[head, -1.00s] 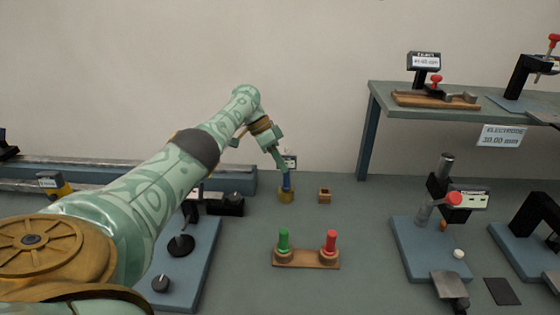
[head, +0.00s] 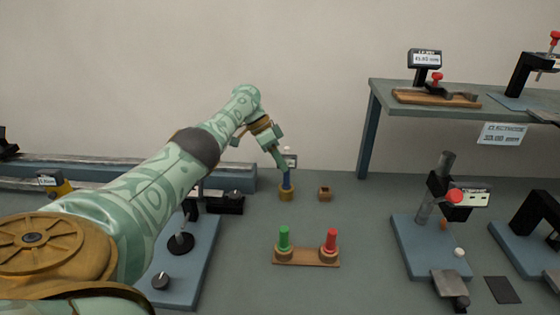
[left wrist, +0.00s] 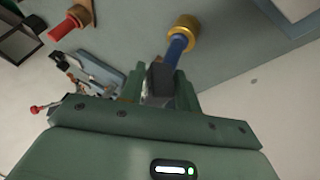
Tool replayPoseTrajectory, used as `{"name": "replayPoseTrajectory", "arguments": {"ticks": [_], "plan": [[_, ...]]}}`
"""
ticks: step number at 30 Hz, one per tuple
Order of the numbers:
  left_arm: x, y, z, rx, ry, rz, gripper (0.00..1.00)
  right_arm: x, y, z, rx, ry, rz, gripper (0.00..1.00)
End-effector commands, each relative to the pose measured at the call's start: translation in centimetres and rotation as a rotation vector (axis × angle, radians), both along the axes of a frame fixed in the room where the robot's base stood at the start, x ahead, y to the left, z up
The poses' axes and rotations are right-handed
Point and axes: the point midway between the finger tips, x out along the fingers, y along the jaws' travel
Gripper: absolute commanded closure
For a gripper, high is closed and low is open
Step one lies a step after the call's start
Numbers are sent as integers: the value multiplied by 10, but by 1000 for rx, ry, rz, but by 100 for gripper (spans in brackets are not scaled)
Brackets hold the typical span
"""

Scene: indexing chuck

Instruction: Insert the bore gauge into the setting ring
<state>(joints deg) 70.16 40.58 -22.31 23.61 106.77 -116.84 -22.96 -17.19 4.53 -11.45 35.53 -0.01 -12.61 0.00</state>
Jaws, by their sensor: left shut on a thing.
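The bore gauge (head: 287,182) shows as a blue shaft below my left gripper, with a small pale display behind the fingers. My left gripper (head: 283,165) is shut on it and holds it roughly upright. The brass setting ring (head: 286,195) stands on the bench directly under the shaft. In the left wrist view the gauge's blue shaft (left wrist: 177,47) runs from between the fingers (left wrist: 161,88) to the brass ring (left wrist: 185,28). Its lower end meets the ring's top, but I cannot tell how deep it sits. My right gripper is not in view.
A small brown block (head: 325,194) stands just right of the ring. A wooden stand (head: 306,257) with green and red plugs is in front. Blue-based fixtures stand left (head: 190,265) and right (head: 415,255). A raised shelf (head: 460,110) is at the back right.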

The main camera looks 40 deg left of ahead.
Motion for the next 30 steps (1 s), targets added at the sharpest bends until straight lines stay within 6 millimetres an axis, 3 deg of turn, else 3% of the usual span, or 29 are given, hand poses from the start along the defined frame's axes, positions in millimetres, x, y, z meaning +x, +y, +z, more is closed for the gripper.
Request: {"name": "replayPoseTrajectory", "arguments": {"ticks": [11, 12, 14, 23, 30], "plan": [[0, 0, 0, -1, 0, 0, 100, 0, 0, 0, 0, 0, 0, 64], [0, 0, 0, -1, 0, 0, 57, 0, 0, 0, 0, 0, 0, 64], [0, 0, 0, -1, 0, 0, 42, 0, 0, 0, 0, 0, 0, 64], [0, 1, 1, 0, 1, -1, 42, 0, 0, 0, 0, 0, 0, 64], [-6, 19, 33, -1, -5, 3, 42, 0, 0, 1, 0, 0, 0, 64]]}}
